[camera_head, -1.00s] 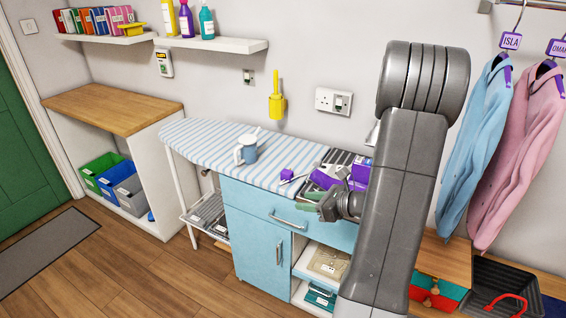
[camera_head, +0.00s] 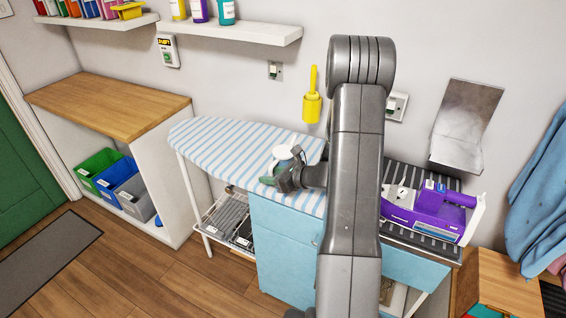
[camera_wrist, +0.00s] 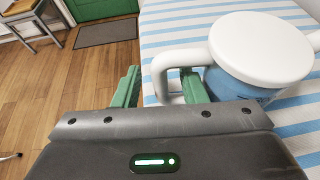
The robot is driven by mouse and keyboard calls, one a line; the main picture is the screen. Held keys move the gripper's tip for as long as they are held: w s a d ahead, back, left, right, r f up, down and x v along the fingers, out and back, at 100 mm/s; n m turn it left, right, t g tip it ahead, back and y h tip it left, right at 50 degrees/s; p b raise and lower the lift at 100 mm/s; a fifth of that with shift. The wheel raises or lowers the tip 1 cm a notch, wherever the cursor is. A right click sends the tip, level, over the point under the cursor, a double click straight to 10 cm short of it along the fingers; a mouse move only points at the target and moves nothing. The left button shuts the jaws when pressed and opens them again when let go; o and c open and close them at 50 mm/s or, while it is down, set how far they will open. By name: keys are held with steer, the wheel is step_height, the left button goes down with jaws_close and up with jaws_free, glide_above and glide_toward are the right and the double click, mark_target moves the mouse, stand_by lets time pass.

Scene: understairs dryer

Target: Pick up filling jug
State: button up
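The filling jug (camera_head: 284,153) stands on the striped ironing board (camera_head: 215,142), partly hidden behind my gripper (camera_head: 272,178) in the head view. In the wrist view the jug (camera_wrist: 262,50) has a white lid, a blue body and a white loop handle reaching left. My gripper (camera_wrist: 159,88) is open, its two green fingers apart. The handle's outer bar shows between the fingers, and the right finger appears inside the handle loop. I cannot tell whether either finger touches the handle.
A blue cabinet (camera_head: 285,245) is below the board. A yellow brush (camera_head: 312,100) hangs on the wall. A wooden-topped unit (camera_head: 110,100) stands left.

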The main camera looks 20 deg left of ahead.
steer(key=shift+a+f, duration=0.1)
steer(key=shift+c, duration=0.2)
jaws_close()
